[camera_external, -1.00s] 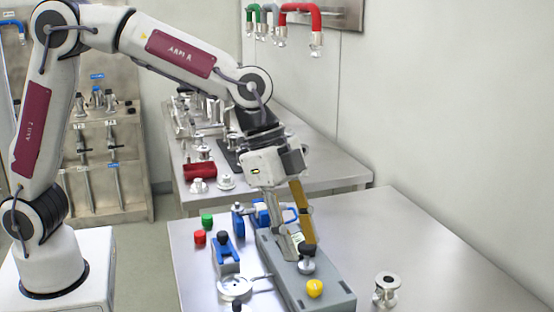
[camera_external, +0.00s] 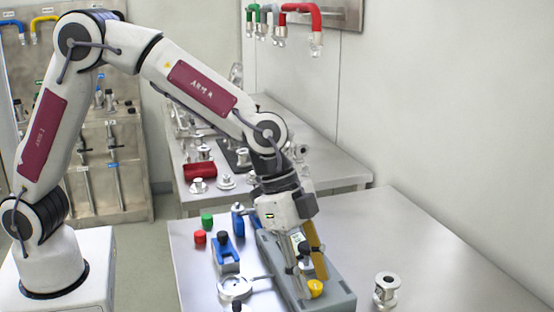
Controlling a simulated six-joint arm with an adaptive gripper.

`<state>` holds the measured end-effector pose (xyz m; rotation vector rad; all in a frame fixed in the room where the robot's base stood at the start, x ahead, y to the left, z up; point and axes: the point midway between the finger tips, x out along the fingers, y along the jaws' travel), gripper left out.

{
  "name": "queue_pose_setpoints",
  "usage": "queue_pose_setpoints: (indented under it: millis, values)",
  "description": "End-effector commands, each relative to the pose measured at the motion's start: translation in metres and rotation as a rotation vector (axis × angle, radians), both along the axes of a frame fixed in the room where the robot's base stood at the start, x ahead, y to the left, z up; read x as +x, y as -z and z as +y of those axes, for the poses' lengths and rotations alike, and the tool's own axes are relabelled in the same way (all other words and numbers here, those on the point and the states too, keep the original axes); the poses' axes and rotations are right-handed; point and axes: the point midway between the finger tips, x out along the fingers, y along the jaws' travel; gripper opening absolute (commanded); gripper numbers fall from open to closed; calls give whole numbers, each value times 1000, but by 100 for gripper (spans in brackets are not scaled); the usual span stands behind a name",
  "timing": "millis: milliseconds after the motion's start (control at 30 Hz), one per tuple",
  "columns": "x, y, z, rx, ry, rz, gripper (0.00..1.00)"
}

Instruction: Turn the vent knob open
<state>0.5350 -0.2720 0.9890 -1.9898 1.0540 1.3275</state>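A yellow knob (camera_external: 315,289) sits on top of the grey box (camera_external: 342,302), near its front end. No label shows which knob is the vent knob. My gripper (camera_external: 311,283) points down over the front part of the box. Its silver finger and its gold-coloured finger come down at the yellow knob, one to its left and one behind it. The knob is partly hidden by the fingers. I cannot tell whether they touch it or grip it. The silver knob on the box behind the yellow one is mostly hidden by my gripper.
A blue clamp-like fixture (camera_external: 226,258), a round gauge (camera_external: 235,287), a green cap (camera_external: 207,220) and a red cap (camera_external: 199,238) stand left of the box. A metal flanged fitting (camera_external: 386,290) stands to the right. The table's right side (camera_external: 430,245) is otherwise clear.

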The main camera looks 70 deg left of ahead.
Motion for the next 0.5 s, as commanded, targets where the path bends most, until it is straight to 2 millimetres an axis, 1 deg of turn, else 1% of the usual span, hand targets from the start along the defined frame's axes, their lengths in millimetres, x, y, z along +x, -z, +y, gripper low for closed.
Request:
queue_pose_setpoints:
  millis: [200, 233, 267, 300, 333, 367, 500]
  values:
    - [0, 0, 0, 0, 0, 0, 37]
    - [0, 0, 0, 0, 0, 0, 32]
    - [0, 0, 0, 0, 0, 0, 24]
    - [0, 0, 0, 0, 0, 0, 13]
    - [0, 0, 0, 0, 0, 0, 6]
    - [0, 0, 0, 0, 0, 0, 0]
    - [0, 0, 0, 0, 0, 0, 0]
